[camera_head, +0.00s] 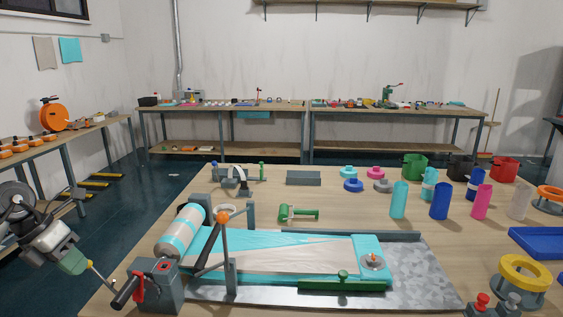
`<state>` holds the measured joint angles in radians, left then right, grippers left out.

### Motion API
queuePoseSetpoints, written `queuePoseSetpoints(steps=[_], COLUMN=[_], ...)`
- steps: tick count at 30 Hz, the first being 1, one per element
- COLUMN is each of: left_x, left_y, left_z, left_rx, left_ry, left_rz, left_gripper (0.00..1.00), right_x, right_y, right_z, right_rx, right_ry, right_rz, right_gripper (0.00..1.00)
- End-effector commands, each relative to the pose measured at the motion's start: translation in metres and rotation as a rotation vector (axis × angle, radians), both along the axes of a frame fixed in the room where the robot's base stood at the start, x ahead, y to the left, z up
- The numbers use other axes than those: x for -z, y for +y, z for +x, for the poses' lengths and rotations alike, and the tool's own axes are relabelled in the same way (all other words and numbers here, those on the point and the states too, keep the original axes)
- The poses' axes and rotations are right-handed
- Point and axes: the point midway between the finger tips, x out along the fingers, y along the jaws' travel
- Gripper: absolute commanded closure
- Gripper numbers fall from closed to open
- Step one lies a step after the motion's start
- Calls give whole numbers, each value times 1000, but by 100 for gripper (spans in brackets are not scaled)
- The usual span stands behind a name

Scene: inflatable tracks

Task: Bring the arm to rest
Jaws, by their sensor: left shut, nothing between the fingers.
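My left arm comes in from the left edge, and its gripper (104,279) hangs in the air just off the left front edge of the wooden table (135,250). The thin fingers are together with nothing seen between them. They point down and right toward the grey block with the black handle (127,291) and red lever (140,287), apart from it in the picture. My right gripper is not in view.
On the table, a roller (180,232) feeds a turquoise and beige strip (290,258) over a metal plate (430,275). A green hammer-like tool (298,213) lies behind it. Coloured cylinders (440,200) and bins (503,170) stand at right. Dark floor (70,290) is free at left.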

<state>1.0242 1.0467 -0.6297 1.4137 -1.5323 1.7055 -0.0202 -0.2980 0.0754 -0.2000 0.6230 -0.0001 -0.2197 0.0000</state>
Motion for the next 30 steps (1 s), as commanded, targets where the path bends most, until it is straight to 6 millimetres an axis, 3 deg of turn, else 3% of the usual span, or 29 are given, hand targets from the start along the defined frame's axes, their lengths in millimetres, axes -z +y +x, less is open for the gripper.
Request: queuePoseSetpoints(steps=[8, 15, 18, 21, 25, 30], left_x=[27, 29, 21, 17, 26, 70], left_y=[-96, -211, -239, -249, -241, -213], left_z=[19, 15, 9, 3, -4, -25], left_rx=[56, -60, -211, -418, -766, -1324], left_ry=[-151, -282, -300, -287, -229, -81], left_rz=[-300, -848, -1103, -1334, -1574, -1740], left_gripper=[100, 100, 100, 100, 100, 100], right_x=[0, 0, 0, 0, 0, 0], right_y=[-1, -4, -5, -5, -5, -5], right_z=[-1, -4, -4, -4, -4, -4], right_rx=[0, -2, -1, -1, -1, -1], right_ry=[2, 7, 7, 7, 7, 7], right_rz=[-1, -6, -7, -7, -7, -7], right_gripper=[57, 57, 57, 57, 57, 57])
